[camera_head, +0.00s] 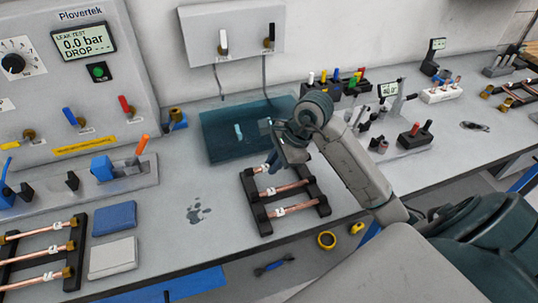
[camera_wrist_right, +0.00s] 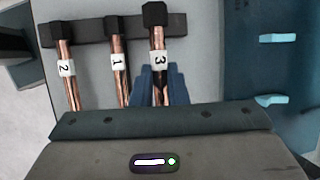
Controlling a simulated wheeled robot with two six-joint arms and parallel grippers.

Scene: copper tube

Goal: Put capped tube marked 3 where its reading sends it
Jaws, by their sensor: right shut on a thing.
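The tube marked 3 (camera_wrist_right: 158,42) is a copper tube with a white label and a black end, at the right of the row in the right wrist view. My right gripper (camera_wrist_right: 160,85) is shut on it, one blue finger on each side. In the head view the gripper (camera_head: 276,162) is at the far end of the black rack (camera_head: 265,222) and partly hides this tube. Tubes marked 1 (camera_wrist_right: 117,62) and 2 (camera_wrist_right: 66,68) lie beside it in the rack. Whether tube 3 is clear of the rack is hard to tell. My left gripper is out of view.
A leak tester (camera_head: 83,41) at the back left reads 0.0 bar, DROP ---. A clamp fixture with an orange handle (camera_head: 142,145) stands before it. A dark teal tray (camera_head: 222,148) lies behind the rack. Another tube rack (camera_head: 75,250) is at front left. Small stands fill the right.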

